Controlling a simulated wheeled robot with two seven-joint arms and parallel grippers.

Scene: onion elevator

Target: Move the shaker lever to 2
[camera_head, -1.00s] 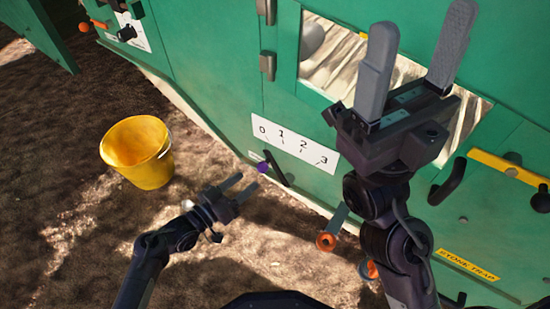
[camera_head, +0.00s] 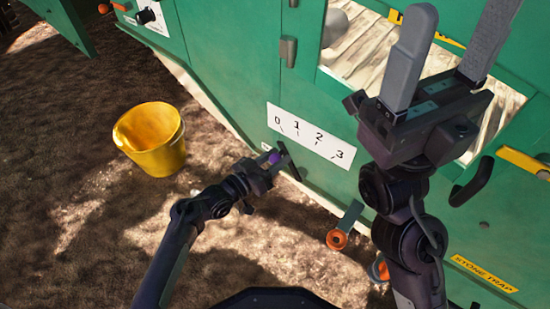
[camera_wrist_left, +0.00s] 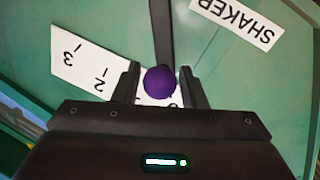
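The shaker lever is a dark bar (camera_wrist_left: 162,30) with a purple knob (camera_head: 274,157), on the green machine wall below a white scale marked 0 to 3 (camera_head: 312,136). In the left wrist view the knob (camera_wrist_left: 159,82) is at the low end of the scale, near the 0; the 1 is hidden. My left gripper (camera_head: 265,168) is at the knob, with one finger on each side of it in the left wrist view (camera_wrist_left: 160,84). Thin gaps seem to show, so the fingers look open around it. My right gripper (camera_head: 450,50) is open and empty, raised before the machine.
A SHAKER label (camera_wrist_left: 238,20) is beside the lever. A yellow bucket (camera_head: 150,140) stands on the soil at the left. An orange-ended handle (camera_head: 337,238) and a black handle (camera_head: 472,182) stick out of the machine at the right. The ground between bucket and machine is clear.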

